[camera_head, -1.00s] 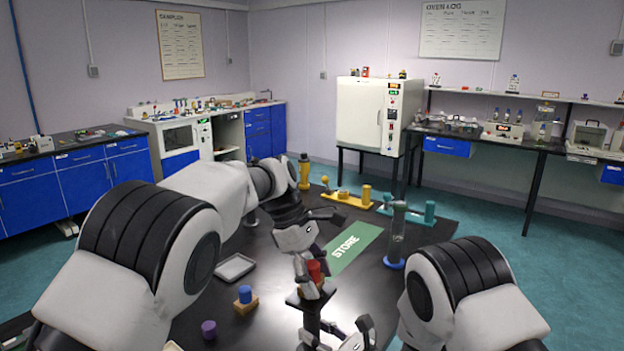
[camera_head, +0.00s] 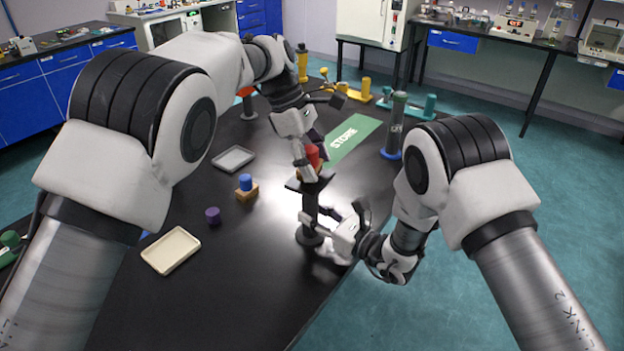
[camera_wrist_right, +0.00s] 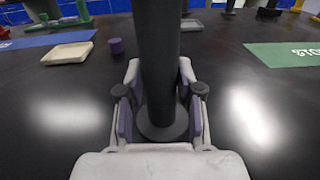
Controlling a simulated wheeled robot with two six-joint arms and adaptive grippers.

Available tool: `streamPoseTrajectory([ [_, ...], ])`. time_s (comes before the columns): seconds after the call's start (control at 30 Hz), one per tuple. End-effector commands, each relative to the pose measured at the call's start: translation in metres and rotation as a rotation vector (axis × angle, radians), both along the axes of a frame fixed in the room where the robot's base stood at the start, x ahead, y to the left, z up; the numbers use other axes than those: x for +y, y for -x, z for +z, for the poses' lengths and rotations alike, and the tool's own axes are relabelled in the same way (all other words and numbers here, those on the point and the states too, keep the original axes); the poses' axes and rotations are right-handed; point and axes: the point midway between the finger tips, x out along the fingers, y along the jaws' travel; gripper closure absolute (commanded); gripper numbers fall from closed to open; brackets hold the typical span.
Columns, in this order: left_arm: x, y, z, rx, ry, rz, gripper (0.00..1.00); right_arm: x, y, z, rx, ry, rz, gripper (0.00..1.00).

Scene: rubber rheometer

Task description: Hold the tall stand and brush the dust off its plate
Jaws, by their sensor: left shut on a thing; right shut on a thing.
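The tall stand is a dark column (camera_head: 310,206) on a round base, upright near the table's front edge, with a flat dark plate (camera_head: 322,182) on top. My right gripper (camera_head: 322,222) is shut on the lower column; the right wrist view shows its fingers on both sides of the column (camera_wrist_right: 157,60), just above the round base (camera_wrist_right: 163,127). My left gripper (camera_head: 309,167) is shut on a red-handled brush (camera_head: 313,155) directly over the plate. The brush's brown lower part is at or just above the plate; contact is unclear. Dust cannot be made out.
Left of the stand are a blue-topped wooden block (camera_head: 246,184), a purple cylinder (camera_head: 212,215), a cream tray (camera_head: 171,250) and a grey tray (camera_head: 234,158). A green STORE mat (camera_head: 355,138) and a blue-based grey cylinder (camera_head: 396,125) are behind.

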Motion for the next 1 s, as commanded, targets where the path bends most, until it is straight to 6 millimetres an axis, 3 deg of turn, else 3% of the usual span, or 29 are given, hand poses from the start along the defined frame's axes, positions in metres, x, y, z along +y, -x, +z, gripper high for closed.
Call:
streamPoseTrajectory([
  [1.0,-0.0001,-0.0006,0.0066,-0.003,0.001,0.0,0.73,-0.0001,0.0002,-0.0004,0.001,0.0,0.0,1.0],
])
